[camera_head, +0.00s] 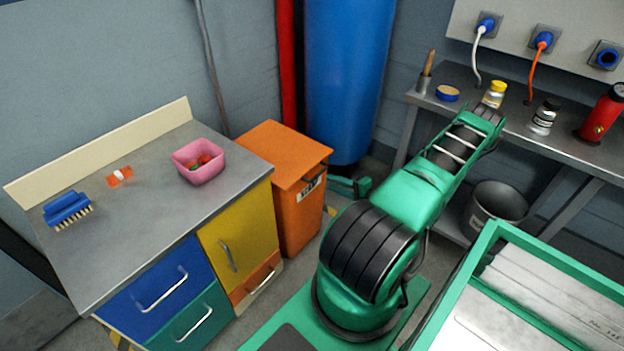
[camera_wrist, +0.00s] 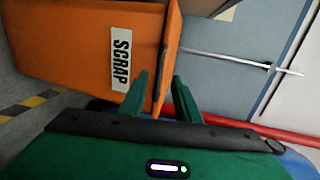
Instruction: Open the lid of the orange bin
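The orange bin (camera_head: 300,215) stands between the drawer cabinet and the blue cylinder. Its flat orange lid (camera_head: 283,152) lies down over the top and looks closed. In the wrist view the bin (camera_wrist: 75,45) fills the upper left, turned on its side, with a white "SCRAP" label (camera_wrist: 121,60). The lid (camera_wrist: 171,50) shows there as a narrow strip. My gripper (camera_wrist: 161,85) is open, its two green fingers apart on either side of the lid's edge. Whether either finger touches it I cannot tell. In the head view my gripper (camera_head: 348,186) is small, right of the bin and partly hidden.
A grey-topped cabinet (camera_head: 130,190) with a pink bowl (camera_head: 199,160) and a blue brush (camera_head: 67,209) stands left of the bin. A blue cylinder (camera_head: 345,80) and red pipe (camera_head: 288,60) are behind. A workbench (camera_head: 470,105) and grey bucket (camera_head: 497,207) are at right.

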